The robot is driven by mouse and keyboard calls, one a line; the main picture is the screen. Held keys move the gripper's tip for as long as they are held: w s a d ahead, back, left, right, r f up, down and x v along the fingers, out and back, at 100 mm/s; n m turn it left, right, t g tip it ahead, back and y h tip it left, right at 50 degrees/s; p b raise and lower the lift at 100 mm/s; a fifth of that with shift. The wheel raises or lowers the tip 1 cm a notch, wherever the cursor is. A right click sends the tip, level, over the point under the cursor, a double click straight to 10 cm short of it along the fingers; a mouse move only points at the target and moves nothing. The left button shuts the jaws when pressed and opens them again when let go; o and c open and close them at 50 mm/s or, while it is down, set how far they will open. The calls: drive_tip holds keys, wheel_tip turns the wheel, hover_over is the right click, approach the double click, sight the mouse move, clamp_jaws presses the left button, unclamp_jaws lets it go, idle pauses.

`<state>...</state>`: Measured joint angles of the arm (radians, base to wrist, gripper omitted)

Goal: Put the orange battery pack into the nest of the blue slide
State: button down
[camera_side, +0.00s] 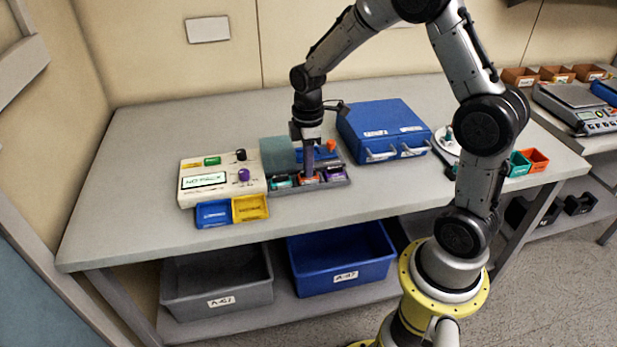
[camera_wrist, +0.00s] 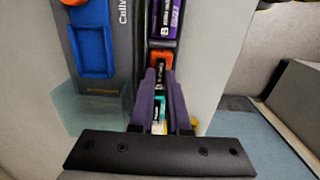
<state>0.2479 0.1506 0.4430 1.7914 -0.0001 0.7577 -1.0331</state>
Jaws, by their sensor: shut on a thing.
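The orange battery pack (camera_side: 309,180) sits in the middle of a dark rack, in a row between a teal pack (camera_side: 282,183) and a purple pack (camera_side: 335,173). My gripper (camera_side: 309,173) points down and is shut on the orange pack. In the wrist view its purple fingers (camera_wrist: 161,76) close around the pack's dark middle, and the orange end (camera_wrist: 160,57) shows beyond them. I cannot tell whether the pack is lifted. The blue slide (camera_wrist: 96,48) with its recessed nest lies beside the rack; the nest looks empty. In the side view my gripper partly hides the slide (camera_side: 319,154).
A cream console (camera_side: 220,180) reading "NO PACK" stands left, with blue (camera_side: 213,214) and yellow (camera_side: 250,208) trays in front. A translucent teal cover (camera_side: 277,154) is left of the slide. A blue case (camera_side: 384,130) stands right. The table's left side is clear.

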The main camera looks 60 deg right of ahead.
drive_tip(key=shift+r, duration=2.95)
drive_tip(key=shift+r, duration=0.2)
drive_tip(key=w+d+r, duration=0.3)
drive_tip(key=w+d, duration=0.2)
drive_tip(key=d, duration=0.3)
drive_tip(key=shift+a+f, duration=0.2)
drive_tip(key=shift+f, duration=2.6)
drive_tip(key=shift+f, duration=0.9)
